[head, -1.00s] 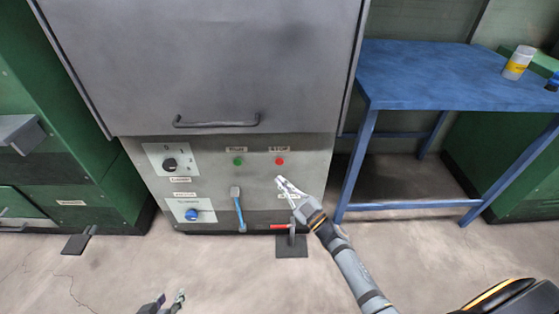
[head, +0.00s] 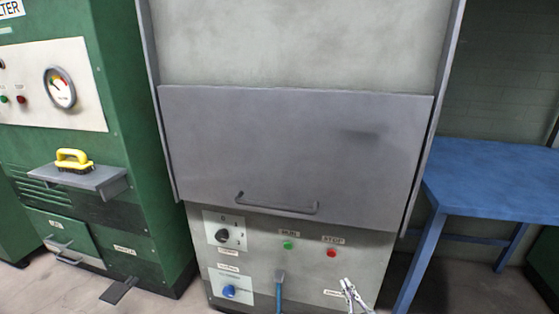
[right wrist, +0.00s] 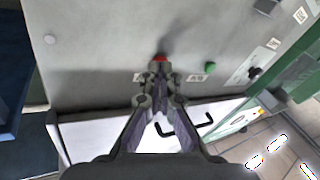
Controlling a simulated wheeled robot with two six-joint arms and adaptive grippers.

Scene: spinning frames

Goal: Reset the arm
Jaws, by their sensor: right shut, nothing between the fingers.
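My right gripper (head: 347,284) shows at the bottom of the head view, in front of the lower panel (head: 305,270) of the grey machine. Its fingers are shut and empty. The red stop button (head: 331,253) is just above the fingertips in that view. In the right wrist view the shut fingers (right wrist: 158,72) point at the panel, and the red button (right wrist: 160,58) shows just beyond their tips. I cannot tell whether they touch it. Most of my right arm is out of the head view. My left gripper is not in view.
The machine's grey door (head: 295,150) with a dark handle is above the panel. A green run button (head: 288,245), a black knob (head: 222,236) and a blue knob (head: 229,291) are left of the gripper. A blue table (head: 500,185) stands right; a yellow brush (head: 73,160) lies on a shelf left.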

